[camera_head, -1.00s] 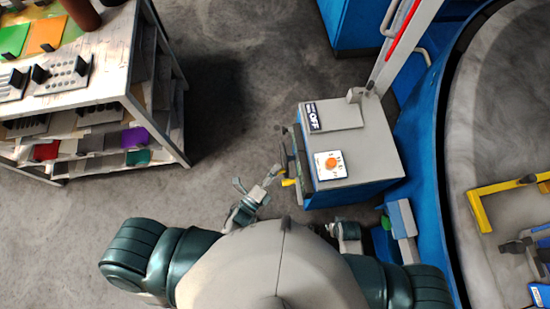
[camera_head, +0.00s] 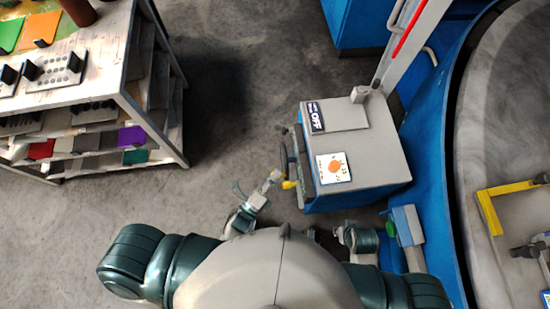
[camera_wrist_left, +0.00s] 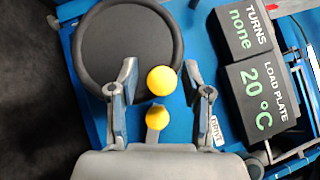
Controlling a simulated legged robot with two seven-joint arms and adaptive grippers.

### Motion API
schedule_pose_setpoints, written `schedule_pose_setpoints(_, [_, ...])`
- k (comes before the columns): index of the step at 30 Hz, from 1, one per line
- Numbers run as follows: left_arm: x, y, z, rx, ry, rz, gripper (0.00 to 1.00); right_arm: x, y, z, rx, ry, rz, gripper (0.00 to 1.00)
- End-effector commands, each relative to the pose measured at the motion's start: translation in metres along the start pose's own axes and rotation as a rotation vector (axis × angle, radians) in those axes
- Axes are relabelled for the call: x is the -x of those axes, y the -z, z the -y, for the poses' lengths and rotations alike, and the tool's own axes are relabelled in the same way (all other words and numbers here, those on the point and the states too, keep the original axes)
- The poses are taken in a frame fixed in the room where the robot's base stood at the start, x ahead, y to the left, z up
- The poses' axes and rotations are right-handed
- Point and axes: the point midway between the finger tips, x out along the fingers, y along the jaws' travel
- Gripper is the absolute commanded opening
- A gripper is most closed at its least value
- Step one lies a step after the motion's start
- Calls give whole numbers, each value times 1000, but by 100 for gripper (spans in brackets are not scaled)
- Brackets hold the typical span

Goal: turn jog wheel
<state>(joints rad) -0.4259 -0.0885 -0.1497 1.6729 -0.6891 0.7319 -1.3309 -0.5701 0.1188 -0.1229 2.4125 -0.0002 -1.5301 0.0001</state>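The black jog wheel (camera_wrist_left: 128,45) fills the upper left of the left wrist view, on a blue panel. In the head view the wheel (camera_head: 283,158) shows nearly edge-on at the cabinet's left side. A round yellow knob (camera_wrist_left: 161,80) sits by the wheel's lower right rim. My left gripper (camera_wrist_left: 163,70) is open, with one finger on each side of the knob and visible gaps. The left gripper (camera_head: 257,185) also shows left of the cabinet. A second yellow piece (camera_wrist_left: 157,117) lies nearer the palm. My right gripper (camera_head: 350,237) is partly hidden below the cabinet; its fingers are unclear.
A black display (camera_wrist_left: 252,85) reads "TURNS none" and "LOAD PLATE 20 °C". The grey-topped cabinet (camera_head: 375,155) carries an "OFF" sign (camera_head: 314,117). A shelf rack (camera_head: 150,100) stands at left. Grey floor (camera_head: 235,90) between rack and cabinet is clear. A blue curved frame (camera_head: 437,185) stands at right.

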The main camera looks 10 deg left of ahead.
Motion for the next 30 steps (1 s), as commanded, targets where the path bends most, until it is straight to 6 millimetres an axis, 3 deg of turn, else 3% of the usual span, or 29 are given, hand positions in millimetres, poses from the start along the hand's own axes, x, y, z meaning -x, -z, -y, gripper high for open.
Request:
schedule_pose_setpoints(11, [7, -1, 0, 0, 1, 1, 52, 0, 0, 0, 0, 1, 1, 40])
schedule_pose_setpoints(24, [96, 0, -1, 0, -1, 0, 52, 0, 0, 0, 0, 0, 0, 40])
schedule_pose_setpoints(30, [117, 0, -1, -1, 0, 0, 52, 0, 0, 0, 0, 0, 0, 40])
